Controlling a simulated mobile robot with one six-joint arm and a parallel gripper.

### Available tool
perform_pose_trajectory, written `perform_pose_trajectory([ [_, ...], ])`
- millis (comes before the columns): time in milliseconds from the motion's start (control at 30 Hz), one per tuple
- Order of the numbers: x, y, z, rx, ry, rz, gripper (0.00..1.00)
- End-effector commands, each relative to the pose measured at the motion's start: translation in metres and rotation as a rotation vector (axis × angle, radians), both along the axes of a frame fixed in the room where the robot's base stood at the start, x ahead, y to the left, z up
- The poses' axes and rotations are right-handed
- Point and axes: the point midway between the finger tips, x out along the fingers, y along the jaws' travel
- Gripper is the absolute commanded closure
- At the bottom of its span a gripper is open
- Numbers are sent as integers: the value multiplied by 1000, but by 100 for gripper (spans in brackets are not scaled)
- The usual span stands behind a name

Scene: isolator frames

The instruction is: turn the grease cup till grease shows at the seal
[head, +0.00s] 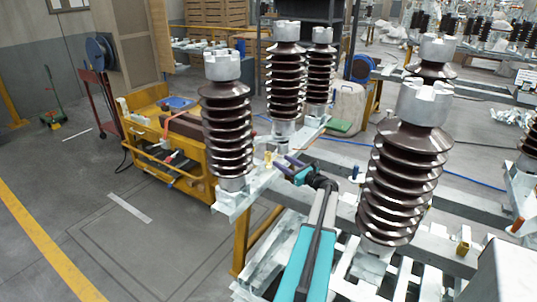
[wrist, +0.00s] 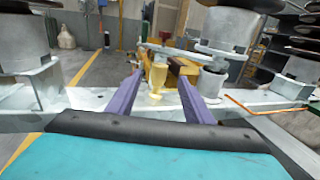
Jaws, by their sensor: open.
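The grease cup (wrist: 157,77) is a small yellow-brass cup upright on the pale metal frame. In the head view the grease cup (head: 268,160) stands near the foot of a brown ribbed insulator column (head: 228,130). My gripper (head: 282,162) is open and empty, its purple fingers pointing at the cup. In the wrist view the fingers of my gripper (wrist: 160,73) show one on each side of the cup, with gaps. I cannot tell whether the tips reach past it. No grease is clear to see, and the seal cannot be made out.
More ribbed insulators stand around, one large and close at right (head: 402,185). Another brass cup (head: 463,243) sits on the right-hand frame. A yellow cart (head: 165,150) stands behind at left. The floor at left (head: 90,215) is free.

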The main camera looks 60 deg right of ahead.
Motion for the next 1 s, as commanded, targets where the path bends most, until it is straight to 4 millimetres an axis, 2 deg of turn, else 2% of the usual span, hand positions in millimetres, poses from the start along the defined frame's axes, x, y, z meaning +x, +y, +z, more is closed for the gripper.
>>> perform_pose_trajectory([
  [100,18,-6,1,0,0,2,53],
  [600,83,-25,1,1,0,-1,53],
  [800,98,-28,0,0,0,-1,53],
  [1000,101,-29,0,0,1,-2,53],
])
